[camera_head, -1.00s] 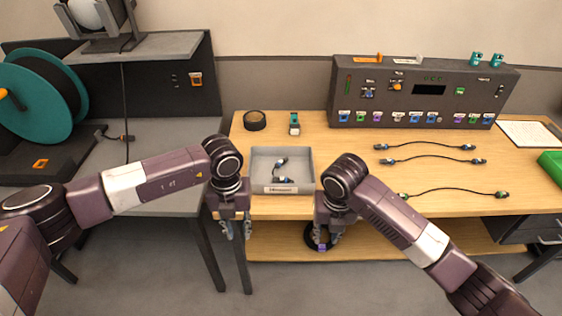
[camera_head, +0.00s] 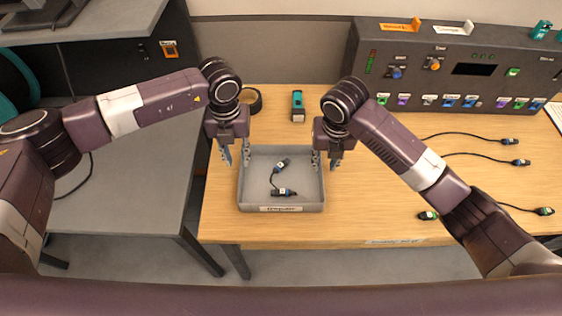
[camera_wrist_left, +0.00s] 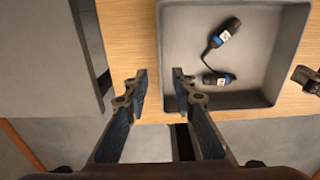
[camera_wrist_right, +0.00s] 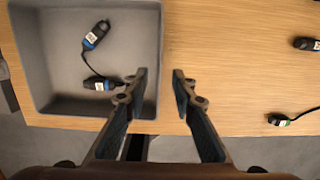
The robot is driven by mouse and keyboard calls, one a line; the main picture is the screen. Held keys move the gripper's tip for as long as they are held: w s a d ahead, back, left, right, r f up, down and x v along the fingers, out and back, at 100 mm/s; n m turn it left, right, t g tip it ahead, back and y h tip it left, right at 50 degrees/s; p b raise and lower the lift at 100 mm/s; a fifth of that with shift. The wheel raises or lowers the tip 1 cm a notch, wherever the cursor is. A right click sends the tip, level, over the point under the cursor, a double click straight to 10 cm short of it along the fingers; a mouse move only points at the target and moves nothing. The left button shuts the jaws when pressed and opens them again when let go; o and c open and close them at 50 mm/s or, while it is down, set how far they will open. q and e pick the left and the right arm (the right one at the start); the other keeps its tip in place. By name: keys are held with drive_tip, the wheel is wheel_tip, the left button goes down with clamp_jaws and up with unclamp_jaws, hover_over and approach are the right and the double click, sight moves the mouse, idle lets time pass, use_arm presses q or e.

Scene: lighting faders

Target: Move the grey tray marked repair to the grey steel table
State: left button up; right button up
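The grey tray (camera_head: 282,207) sits on the wooden bench near its front edge, with a label on its front wall too small to read surely. A short black cable (camera_head: 275,180) with two connectors lies in it. My left gripper (camera_head: 236,155) is open at the tray's left wall; in the left wrist view (camera_wrist_left: 158,75) its fingers point down by that wall. My right gripper (camera_head: 325,157) is open at the right wall; in the right wrist view (camera_wrist_right: 163,75) one finger overlaps the tray. I cannot tell contact. The grey steel table (camera_head: 130,185) stands left of the bench.
A control panel (camera_head: 460,70) stands at the bench's back right. Several loose cables (camera_head: 480,155) lie on the right. A black tape roll (camera_head: 250,98) and a small teal-topped item (camera_head: 298,106) sit behind the tray. The steel table's front top looks clear.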

sight(240, 172)
use_arm(q)
drive_tip(key=shift+s+r, duration=0.1)
drive_tip(key=shift+s, duration=0.15)
use_arm(e)
drive_tip(key=shift+s+r, duration=0.1)
drive_tip(key=shift+s, duration=0.15)
